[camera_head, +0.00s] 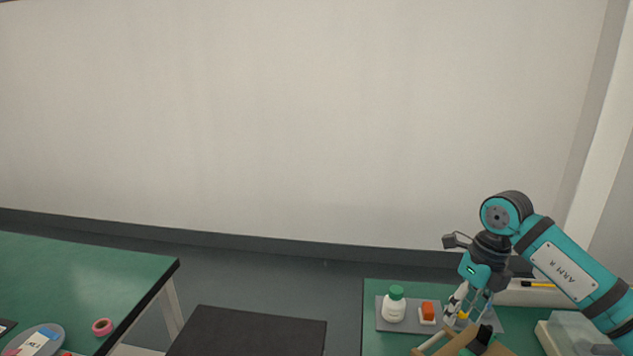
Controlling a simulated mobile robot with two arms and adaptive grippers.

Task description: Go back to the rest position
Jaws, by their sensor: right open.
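My right arm, teal with an "ARM R" label, comes in from the right edge. Its gripper (465,309) points down over the right-hand green table, above or just behind a wooden stand (435,341). The gripper is open. A small yellow thing shows by the fingertips; I cannot tell whether they touch it. My left gripper is not in view.
A clear box (574,327) stands at right. A dark flat-topped object (250,328) sits between the tables. The left table (75,265) carries pink tape (102,327).

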